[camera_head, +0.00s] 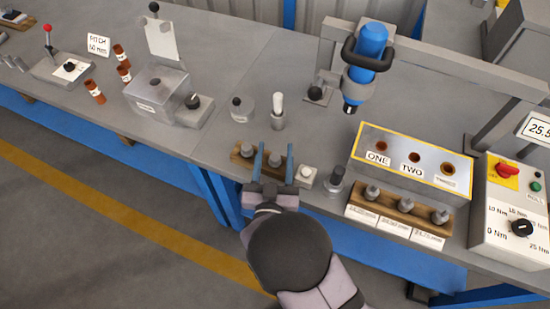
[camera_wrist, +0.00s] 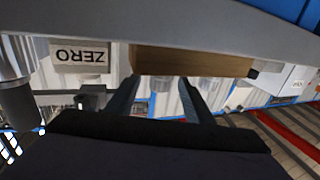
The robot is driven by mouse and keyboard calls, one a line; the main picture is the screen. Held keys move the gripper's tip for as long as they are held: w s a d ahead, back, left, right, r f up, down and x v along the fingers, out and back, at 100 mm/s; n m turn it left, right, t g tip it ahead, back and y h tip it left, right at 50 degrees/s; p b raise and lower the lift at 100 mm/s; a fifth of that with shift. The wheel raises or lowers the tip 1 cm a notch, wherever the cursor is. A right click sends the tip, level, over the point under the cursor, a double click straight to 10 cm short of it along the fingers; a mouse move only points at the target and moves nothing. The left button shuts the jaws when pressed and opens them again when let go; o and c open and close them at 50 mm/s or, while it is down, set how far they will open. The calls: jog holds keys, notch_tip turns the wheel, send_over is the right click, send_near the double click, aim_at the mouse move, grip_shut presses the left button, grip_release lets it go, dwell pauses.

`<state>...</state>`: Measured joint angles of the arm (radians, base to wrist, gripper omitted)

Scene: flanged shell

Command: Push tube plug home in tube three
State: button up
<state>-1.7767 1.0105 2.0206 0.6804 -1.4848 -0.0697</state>
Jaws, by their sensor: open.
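The flanged shell (camera_head: 380,137) is a silver block with a yellow-edged top face, at the right of the bench in the head view. Three round openings are marked ONE, TWO and a third label too small to read clearly. The third opening, tube three (camera_head: 449,169), looks dark with a brownish rim; whether a plug stands in it I cannot tell. My gripper (camera_head: 275,152) is open, left of the shell, over a small wooden rack (camera_head: 240,160) with grey knobbed pieces. One knob shows between the fingers, not gripped. The wrist view shows both fingers apart (camera_wrist: 158,92).
A wooden rack (camera_head: 390,212) with grey knobbed pieces stands before the shell. A control box (camera_head: 515,215) with a red knob is at right. A white button box (camera_head: 306,176) and dark-topped post (camera_head: 335,184) stand beside my gripper.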

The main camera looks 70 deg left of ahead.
jog(key=shift+p+x, duration=0.3)
jog(key=shift+x, duration=1.5)
jog(key=shift+f, duration=0.1)
grip_shut()
